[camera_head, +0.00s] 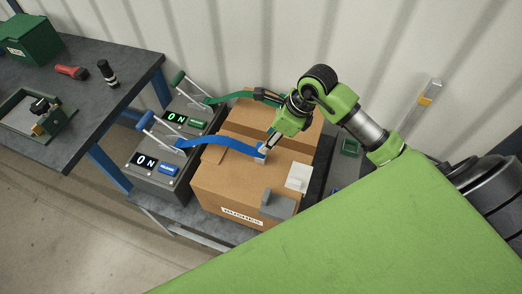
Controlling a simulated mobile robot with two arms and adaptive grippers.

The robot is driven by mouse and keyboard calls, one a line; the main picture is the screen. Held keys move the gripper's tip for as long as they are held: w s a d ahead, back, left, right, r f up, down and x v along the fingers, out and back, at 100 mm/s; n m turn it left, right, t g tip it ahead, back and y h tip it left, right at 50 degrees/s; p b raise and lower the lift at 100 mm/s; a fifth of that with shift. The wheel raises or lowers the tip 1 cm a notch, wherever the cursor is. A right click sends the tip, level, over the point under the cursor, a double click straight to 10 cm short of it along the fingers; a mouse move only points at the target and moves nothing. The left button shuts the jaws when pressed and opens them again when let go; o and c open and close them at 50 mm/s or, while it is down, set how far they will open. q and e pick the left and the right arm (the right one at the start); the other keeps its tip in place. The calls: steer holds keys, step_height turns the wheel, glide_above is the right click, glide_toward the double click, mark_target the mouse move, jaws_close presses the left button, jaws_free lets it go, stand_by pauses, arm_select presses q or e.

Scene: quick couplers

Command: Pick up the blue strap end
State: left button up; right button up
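The blue strap (222,142) runs from a lever buckle at the left across the top of a cardboard box (215,185). Its end (261,153) has a pale grey tip and lies over the middle of the box top. My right gripper (269,146) comes in from the right, pointing down, with its fingertips right at the strap end. The fingers are small and overlap the tip, so I cannot tell whether they are closed on it. My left gripper is not in view.
A green strap (232,97) with a dark buckle crosses the box's far side. Grey units with "ON" displays (147,161) stand left of the box. A grey bracket (278,204) and white label (299,177) are on the box. A workbench (90,95) stands left; corrugated wall behind.

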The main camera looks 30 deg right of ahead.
steer(key=p+x, duration=0.1)
steer(key=x, duration=0.1)
steer(key=p+x, duration=0.1)
steer(key=x, duration=0.2)
steer(key=shift+w+a, duration=0.1)
steer(key=shift+a, duration=0.15)
steer(key=shift+w+f, duration=0.1)
steer(key=shift+f, duration=0.25)
jaws_close()
